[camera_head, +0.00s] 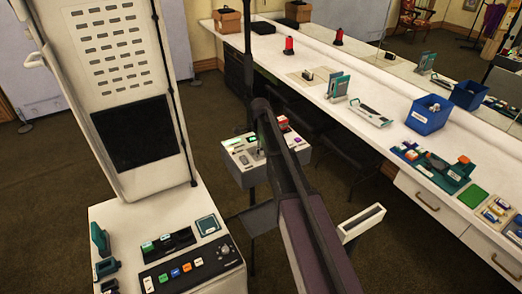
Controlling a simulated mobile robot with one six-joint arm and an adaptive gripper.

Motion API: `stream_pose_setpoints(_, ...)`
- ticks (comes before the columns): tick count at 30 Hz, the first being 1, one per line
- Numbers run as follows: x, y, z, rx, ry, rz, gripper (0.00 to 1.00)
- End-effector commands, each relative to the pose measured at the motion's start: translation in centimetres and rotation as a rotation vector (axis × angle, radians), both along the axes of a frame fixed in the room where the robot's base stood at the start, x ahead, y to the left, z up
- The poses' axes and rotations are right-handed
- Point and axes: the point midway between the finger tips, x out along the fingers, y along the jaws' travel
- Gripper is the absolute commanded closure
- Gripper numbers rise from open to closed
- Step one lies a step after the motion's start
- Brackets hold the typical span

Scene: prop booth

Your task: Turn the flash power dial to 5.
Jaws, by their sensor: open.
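The flash power dial cannot be identified for certain, because labels and scale marks are too small to read. A black control panel (192,270) on the white booth base at lower left has a row of coloured buttons and a small round knob (225,250) at its right end. A pale box (248,178) on a stand near the centre carries several small controls, partly hidden behind my dark arm. My arm rises from the bottom centre to that box. My gripper cannot be made out; the arm seems to hide it.
The tall white booth (119,60) with a dark screen stands at left.

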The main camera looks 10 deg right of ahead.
Motion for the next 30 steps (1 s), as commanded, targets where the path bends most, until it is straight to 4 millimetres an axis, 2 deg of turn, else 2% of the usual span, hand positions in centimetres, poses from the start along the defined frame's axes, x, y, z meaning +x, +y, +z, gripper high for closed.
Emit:
stream_pose_setpoints(9, 0.0, 0.0, -0.04, 0.0, 0.0, 0.0, 0.24)
stream_pose_setpoints(15, 0.0, 0.0, -0.04, 0.0, 0.0, 0.0, 0.83)
stream_pose_setpoints(17, 0.0, -0.01, -0.04, 0.0, 0.0, 0.0, 1.0)
stream_pose_setpoints(30, 0.03, -0.03, -0.05, 0.0, 0.0, 0.043, 1.0)
